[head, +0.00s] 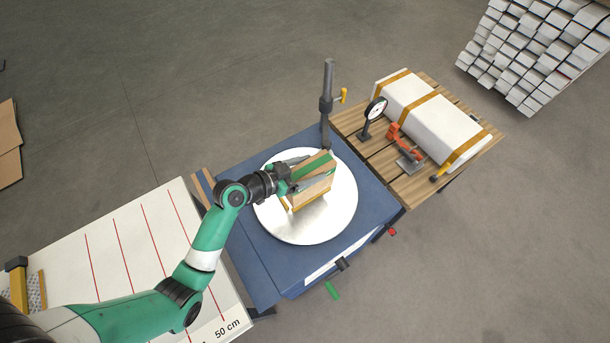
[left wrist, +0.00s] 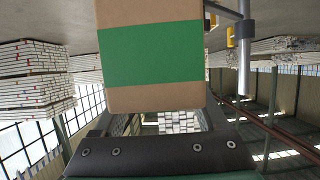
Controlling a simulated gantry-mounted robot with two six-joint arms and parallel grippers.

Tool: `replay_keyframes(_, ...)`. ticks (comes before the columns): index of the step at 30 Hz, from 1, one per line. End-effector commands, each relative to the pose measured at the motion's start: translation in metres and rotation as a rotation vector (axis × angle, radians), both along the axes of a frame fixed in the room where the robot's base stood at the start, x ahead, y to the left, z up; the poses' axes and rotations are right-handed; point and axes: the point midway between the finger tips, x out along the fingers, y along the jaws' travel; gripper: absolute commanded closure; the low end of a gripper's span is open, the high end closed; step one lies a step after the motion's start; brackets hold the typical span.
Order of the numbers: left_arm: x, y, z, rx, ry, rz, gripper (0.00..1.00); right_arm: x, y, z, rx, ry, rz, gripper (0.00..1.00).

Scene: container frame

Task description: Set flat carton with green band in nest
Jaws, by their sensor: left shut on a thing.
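A flat brown carton with a green band (head: 318,168) is over the round white plate (head: 335,218). My left gripper (head: 299,173) is shut on it. The carton also shows large in the left wrist view (left wrist: 152,97), with the green band across its middle. A thin yellow edge (head: 311,197), perhaps part of the nest, shows at the carton's lower side on the plate. I cannot tell whether the carton touches it or is above it. My right gripper is not in view.
The plate sits on a blue table (head: 262,256). A dark post with a yellow handle (head: 327,100) stands behind the plate. A wooden pallet at right carries a dial gauge (head: 375,110), an orange clamp (head: 405,147) and a long white strapped package (head: 430,108). A white ruled board (head: 150,240) lies at left.

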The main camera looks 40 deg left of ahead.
Motion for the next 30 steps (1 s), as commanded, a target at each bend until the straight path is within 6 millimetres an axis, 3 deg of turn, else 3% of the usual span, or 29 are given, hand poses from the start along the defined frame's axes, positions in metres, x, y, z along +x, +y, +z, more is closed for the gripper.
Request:
replay_keyframes(1, 0.005, 0.009, -0.019, -0.003, 0.003, 0.002, 1.00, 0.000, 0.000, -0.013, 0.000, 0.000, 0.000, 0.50)
replay_keyframes(6, 0.016, 0.028, -0.045, -0.002, 0.001, 0.001, 1.00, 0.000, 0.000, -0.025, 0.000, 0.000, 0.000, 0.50)
replay_keyframes(13, 0.019, 0.034, -0.051, 0.000, 0.000, -0.001, 1.00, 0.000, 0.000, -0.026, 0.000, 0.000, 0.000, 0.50)
replay_keyframes(20, 0.021, 0.037, -0.084, -0.001, 0.002, -0.001, 1.00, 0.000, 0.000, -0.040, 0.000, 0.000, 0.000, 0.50)
replay_keyframes(30, 0.021, 0.037, -0.087, -0.001, 0.000, -0.001, 1.00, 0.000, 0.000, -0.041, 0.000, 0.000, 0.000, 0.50)
